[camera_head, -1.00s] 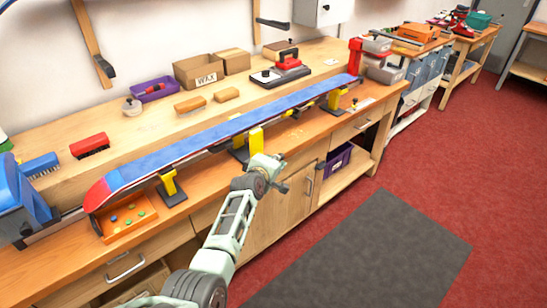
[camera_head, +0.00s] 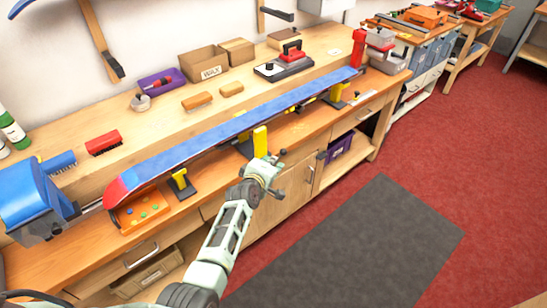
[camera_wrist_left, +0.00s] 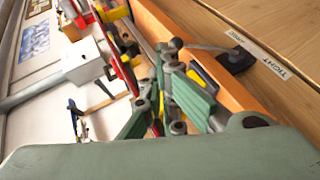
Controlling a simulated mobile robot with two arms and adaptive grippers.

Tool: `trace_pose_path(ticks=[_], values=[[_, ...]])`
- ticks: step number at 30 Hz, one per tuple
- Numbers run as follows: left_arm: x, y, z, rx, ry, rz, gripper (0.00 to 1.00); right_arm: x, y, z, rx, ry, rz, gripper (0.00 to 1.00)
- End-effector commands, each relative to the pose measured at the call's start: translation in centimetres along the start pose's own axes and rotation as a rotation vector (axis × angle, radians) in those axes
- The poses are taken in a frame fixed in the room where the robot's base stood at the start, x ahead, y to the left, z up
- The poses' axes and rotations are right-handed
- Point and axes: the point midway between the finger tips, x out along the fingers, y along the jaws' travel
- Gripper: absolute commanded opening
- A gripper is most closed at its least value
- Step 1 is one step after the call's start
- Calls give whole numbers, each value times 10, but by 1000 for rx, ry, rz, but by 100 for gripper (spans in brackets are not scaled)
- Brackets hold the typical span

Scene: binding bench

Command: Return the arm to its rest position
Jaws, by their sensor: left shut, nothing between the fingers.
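My left arm comes in from the bottom of the head view, and its left gripper (camera_head: 274,168) is in front of the bench's front edge, near the middle of the ski. The gripper is shut and holds nothing. In the left wrist view its green and grey fingers (camera_wrist_left: 172,85) show close together, with the bench front beside them. The blue ski (camera_head: 235,128) with a red tip lies along the bench on yellow supports (camera_head: 260,140), apart from the gripper. My right gripper is in neither view.
The wooden bench has drawers and cupboard doors (camera_head: 285,200) close to my left arm. A label (camera_wrist_left: 262,58) and dark handle (camera_wrist_left: 235,58) show in the left wrist view. An orange tray (camera_head: 145,212) sits under the ski tip. The grey floor mat (camera_head: 350,250) is clear.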

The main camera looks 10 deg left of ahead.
Motion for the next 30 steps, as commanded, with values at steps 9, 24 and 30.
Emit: trace_pose_path(ticks=[9,24,30], values=[[0,0,0,0,0,0,0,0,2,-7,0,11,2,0],[-19,-134,35,210,-65,-169,0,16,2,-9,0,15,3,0],[-66,-278,71,465,-181,-343,0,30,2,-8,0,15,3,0]])
